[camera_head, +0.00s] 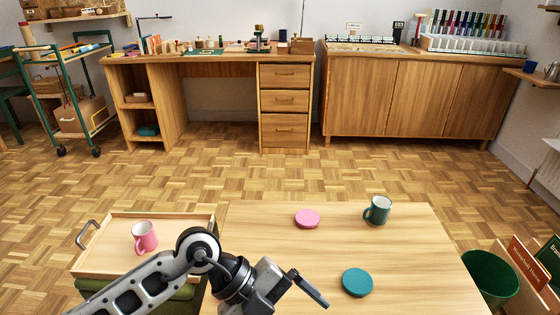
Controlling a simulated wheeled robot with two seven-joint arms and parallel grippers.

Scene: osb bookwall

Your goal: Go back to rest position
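My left arm comes in from the lower left, and its gripper (302,290) is over the near left part of the wooden table (420,275). One finger shows extended to the right. The gap between the fingers is hard to see, and no object shows in the gripper. My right gripper is not in the picture. A pink mug (145,238) stands upright in a wooden tray (105,262) at the left. A pink coaster (307,219) and a teal coaster (357,282) lie on the table, both bare.
A green bin (490,279) stands right of the table, beside wooden boxes (530,265). The tray rests on something dark green. A wooden desk (284,105), a cabinet (400,95) and a green trolley (75,105) stand at the back. The parquet floor between is clear.

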